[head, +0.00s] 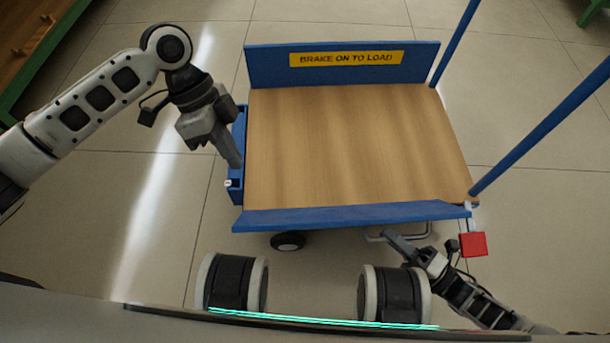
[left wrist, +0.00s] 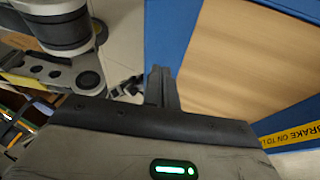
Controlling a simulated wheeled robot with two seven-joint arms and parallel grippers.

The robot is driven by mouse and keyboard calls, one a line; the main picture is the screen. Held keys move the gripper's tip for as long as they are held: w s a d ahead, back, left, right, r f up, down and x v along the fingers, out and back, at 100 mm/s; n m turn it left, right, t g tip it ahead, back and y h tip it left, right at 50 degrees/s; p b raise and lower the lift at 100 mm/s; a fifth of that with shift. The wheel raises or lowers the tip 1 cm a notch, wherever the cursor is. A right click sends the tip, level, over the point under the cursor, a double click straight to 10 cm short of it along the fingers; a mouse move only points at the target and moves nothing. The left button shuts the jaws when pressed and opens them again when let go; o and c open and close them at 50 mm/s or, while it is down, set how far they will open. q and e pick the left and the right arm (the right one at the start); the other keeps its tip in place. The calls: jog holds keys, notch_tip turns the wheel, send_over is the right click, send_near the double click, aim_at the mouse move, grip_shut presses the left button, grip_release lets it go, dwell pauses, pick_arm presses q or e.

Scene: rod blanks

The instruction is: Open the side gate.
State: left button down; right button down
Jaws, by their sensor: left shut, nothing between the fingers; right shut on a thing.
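The cart has a wooden deck (head: 355,140) and a blue left side piece (head: 237,193), which looks like the side gate; my gripper partly covers it. A small white-and-black fitting (head: 229,183) sits on its outer face near the front. My left gripper (head: 236,163) is shut and empty, pointing down at this side; contact cannot be told. In the left wrist view its fingertips (left wrist: 161,76) lie beside the blue side (left wrist: 172,40). My right gripper (head: 391,238) is shut by the thin metal loop (head: 427,231) below the front panel, apparently on it; the grip is unclear.
A blue back panel (head: 268,65) bears a yellow label (head: 346,58). A blue front panel (head: 350,215) borders the near side. Blue posts (head: 540,125) rise at the right, and a red block (head: 473,244) is at the front right corner.

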jog(key=shift+w, duration=0.2)
pick_arm(q)
jog(key=x, duration=0.4)
jog(key=s+x, duration=0.1)
jog(key=x, duration=0.6)
jog(key=shift+s+a+f, duration=0.1)
jog(key=shift+s+f, duration=0.1)
jog(key=shift+s, duration=0.2)
jog(key=shift+s+f, duration=0.3)
jog(key=shift+s, duration=0.15)
